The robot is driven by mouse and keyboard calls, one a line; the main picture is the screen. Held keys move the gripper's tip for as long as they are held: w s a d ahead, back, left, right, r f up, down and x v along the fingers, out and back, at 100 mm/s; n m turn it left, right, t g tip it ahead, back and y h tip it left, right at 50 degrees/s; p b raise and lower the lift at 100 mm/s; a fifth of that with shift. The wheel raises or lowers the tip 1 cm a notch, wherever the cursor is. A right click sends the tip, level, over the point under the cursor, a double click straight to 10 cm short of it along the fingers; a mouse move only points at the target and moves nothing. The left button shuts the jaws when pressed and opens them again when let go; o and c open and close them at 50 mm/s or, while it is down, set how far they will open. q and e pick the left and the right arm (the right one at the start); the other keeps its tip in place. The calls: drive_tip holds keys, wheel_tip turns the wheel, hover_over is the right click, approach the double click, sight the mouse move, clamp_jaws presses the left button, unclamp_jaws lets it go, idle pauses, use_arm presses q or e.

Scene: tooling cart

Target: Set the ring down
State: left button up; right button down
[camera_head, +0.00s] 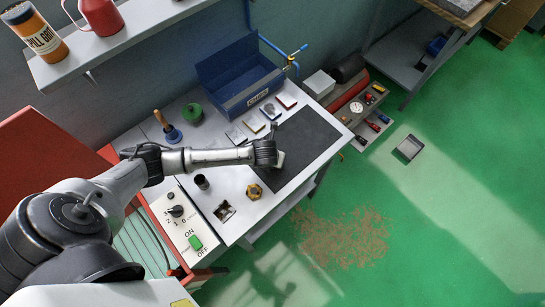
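One arm of mine comes in from the left, and its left gripper (276,156) is over the left edge of the dark mat (306,141) on the bench. A small pale piece shows at the gripper's tip; I cannot tell whether it is a finger or a held thing. The finger gap is hidden. No ring shows clearly in the gripper. A brass-coloured, nut-like piece with a dark centre (254,191) lies on the bench below the gripper. A green round piece (192,114) sits at the back left. My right gripper is out of view.
A blue open box (240,76) stands at the back, with several small blocks (254,122) before it. A plunger-like tool (171,134) and a dark cup (201,181) stand left. A switch panel (178,215) is at front left. Most of the mat is clear.

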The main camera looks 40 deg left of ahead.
use_arm(q)
drive_tip(key=shift+f, duration=0.1)
drive_tip(key=o, duration=1.2)
